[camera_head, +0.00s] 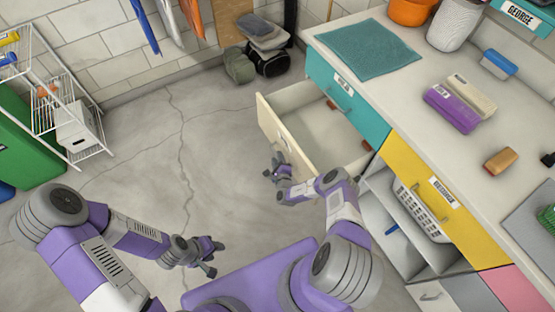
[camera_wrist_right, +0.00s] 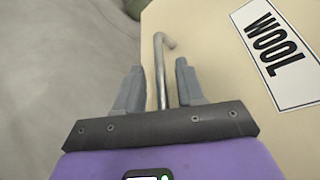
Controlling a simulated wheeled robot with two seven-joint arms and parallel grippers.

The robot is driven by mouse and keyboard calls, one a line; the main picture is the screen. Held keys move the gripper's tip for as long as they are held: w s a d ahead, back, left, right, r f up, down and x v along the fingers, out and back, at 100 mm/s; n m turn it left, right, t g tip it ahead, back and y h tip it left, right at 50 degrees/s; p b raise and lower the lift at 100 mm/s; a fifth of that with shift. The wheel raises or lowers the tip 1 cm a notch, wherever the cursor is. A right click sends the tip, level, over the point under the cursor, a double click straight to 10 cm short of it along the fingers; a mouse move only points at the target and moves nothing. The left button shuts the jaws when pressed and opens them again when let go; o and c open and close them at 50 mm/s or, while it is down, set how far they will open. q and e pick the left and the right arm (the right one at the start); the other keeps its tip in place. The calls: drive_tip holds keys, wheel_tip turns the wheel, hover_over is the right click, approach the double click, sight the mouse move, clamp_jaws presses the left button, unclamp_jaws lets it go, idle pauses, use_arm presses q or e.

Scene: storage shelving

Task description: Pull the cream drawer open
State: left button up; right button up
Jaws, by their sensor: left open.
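The cream drawer (camera_head: 275,127) stands pulled well out of the cabinet, under the teal drawer; its pale inside shows. In the right wrist view its front (camera_wrist_right: 225,65) carries a white label reading WOOL (camera_wrist_right: 273,50) and a silver bar handle (camera_wrist_right: 160,70). My right gripper (camera_head: 275,168) is at the outer face of the drawer front. In its wrist view the fingers (camera_wrist_right: 158,85) are apart on either side of the handle, with gaps showing. My left gripper (camera_head: 210,257) is open and empty, low over the floor, away from the drawer.
The teal drawer (camera_head: 345,98) and yellow drawer (camera_head: 432,188) are shut. A white basket (camera_head: 420,212) sits on the shelf below the yellow one. A wire rack (camera_head: 62,95) stands far left. Bags (camera_head: 262,50) lie by the wall. The floor left of the drawer is clear.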

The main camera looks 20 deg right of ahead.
drive_tip(key=shift+s+r, duration=0.1)
drive_tip(key=p+v, duration=0.3)
drive_tip(key=v, duration=0.4)
drive_tip(key=shift+s, duration=0.15)
drive_tip(key=shift+a, duration=0.1)
idle(0.4)
